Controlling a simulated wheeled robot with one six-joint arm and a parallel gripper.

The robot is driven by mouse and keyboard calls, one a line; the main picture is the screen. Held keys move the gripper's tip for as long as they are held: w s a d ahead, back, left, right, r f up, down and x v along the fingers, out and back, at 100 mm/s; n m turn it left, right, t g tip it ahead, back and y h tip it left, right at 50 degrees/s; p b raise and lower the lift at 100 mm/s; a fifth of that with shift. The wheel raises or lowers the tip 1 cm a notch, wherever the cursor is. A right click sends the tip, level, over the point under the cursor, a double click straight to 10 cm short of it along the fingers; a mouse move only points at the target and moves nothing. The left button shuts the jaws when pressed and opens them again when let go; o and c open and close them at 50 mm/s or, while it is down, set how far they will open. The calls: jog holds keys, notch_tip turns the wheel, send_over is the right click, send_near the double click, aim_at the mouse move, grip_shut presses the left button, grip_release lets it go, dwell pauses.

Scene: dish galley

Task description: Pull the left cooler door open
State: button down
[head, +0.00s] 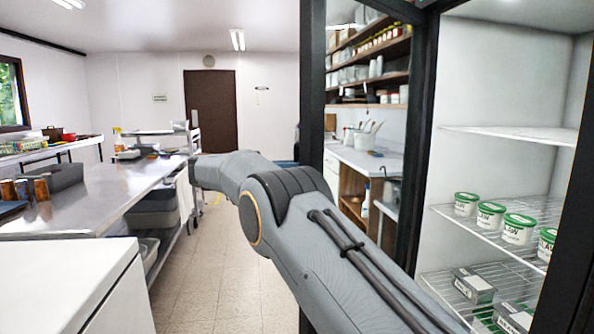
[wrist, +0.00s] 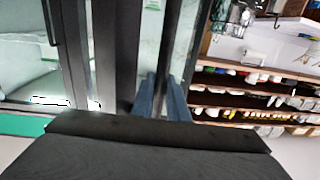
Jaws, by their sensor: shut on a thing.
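The cooler door (head: 313,80) is a glass panel in a dark frame. It stands swung out, with the cooler's lit interior (head: 480,85) open to its right. Wall shelves show through its glass. In the wrist view, the two blue-grey fingers of my gripper (wrist: 161,100) are closed on a dark upright bar, the door handle (wrist: 172,45), beside the door frame. In the head view my arm reaches across the front of the door, and the fingers and handle are hidden there.
White tubs with green lids (head: 490,215) stand on a wire shelf in the cooler, with boxes (head: 473,285) below. A steel counter (head: 100,200) and a white cabinet (head: 65,285) stand to the left. Tiled floor (head: 215,270) is clear between counter and door.

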jog(key=shift+w+d+r, duration=0.1)
jog(key=shift+w, duration=0.05)
jog(key=c, duration=2.1)
grip_release()
jog(key=o, duration=0.4)
jog(key=shift+d, duration=0.2)
jog(key=shift+c, duration=0.2)
jog(key=shift+a, duration=0.25)
